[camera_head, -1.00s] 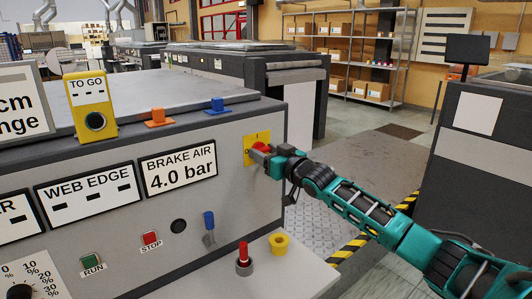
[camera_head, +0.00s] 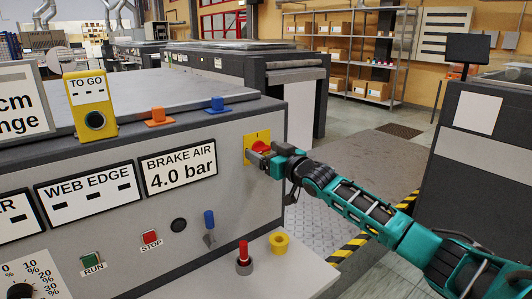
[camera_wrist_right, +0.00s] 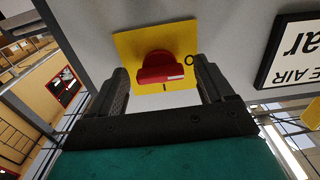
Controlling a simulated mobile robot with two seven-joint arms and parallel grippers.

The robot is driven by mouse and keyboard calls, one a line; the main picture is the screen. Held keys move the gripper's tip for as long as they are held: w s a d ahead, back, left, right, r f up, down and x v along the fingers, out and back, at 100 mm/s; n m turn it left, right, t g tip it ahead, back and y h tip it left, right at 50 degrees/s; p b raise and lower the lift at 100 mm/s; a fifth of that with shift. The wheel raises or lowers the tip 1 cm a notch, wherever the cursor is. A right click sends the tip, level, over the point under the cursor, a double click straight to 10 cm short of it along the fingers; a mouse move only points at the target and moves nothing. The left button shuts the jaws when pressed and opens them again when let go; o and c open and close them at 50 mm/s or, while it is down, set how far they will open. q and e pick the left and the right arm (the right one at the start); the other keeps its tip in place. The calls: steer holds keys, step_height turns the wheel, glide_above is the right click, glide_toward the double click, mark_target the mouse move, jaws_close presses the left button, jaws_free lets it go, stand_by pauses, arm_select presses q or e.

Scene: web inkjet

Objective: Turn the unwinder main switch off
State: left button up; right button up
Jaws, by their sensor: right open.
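The main switch is a red rotary handle (camera_wrist_right: 160,68) on a yellow square plate (camera_wrist_right: 128,47), mounted on the grey panel front. In the head view the red handle (camera_head: 261,147) shows just above my right gripper (camera_head: 265,158), with the yellow plate (camera_head: 250,142) around it. In the right wrist view my right gripper (camera_wrist_right: 162,95) is open. Its two dark fingers stand to either side of the red handle, with gaps visible on both sides. The handle's wide bar lies across the picture, with a small white mark on it. My left gripper is not in view.
Left of the switch is the "BRAKE AIR 4.0 bar" sign (camera_head: 178,168). A red peg (camera_head: 243,255) and yellow ring (camera_head: 279,243) are on the ledge.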

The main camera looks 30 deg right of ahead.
steer(key=shift+s, duration=0.15)
steer(key=s+d, duration=0.1)
steer(key=s, duration=1.1)
steer(key=shift+s+b, duration=0.3)
steer(key=shift+b, duration=0.05)
steer(key=s+a+f+g, duration=0.2)
steer(key=s+a+f, duration=0.15)
steer(key=f, duration=0.55)
steer(key=s+a+f+g, duration=0.1)
steer(key=s+a+f, duration=0.3)
steer(key=f, duration=0.5)
steer(key=s+a+f+n+g, duration=0.1)
steer(key=s+a+f+g, duration=0.3)
steer(key=s+a+f, duration=0.9)
steer(key=a+f, duration=0.1)
steer(key=a, duration=0.2)
steer(key=shift+s+n+y, duration=0.2)
steer(key=shift+n+y, duration=0.1)
steer(key=shift+y, duration=0.1)
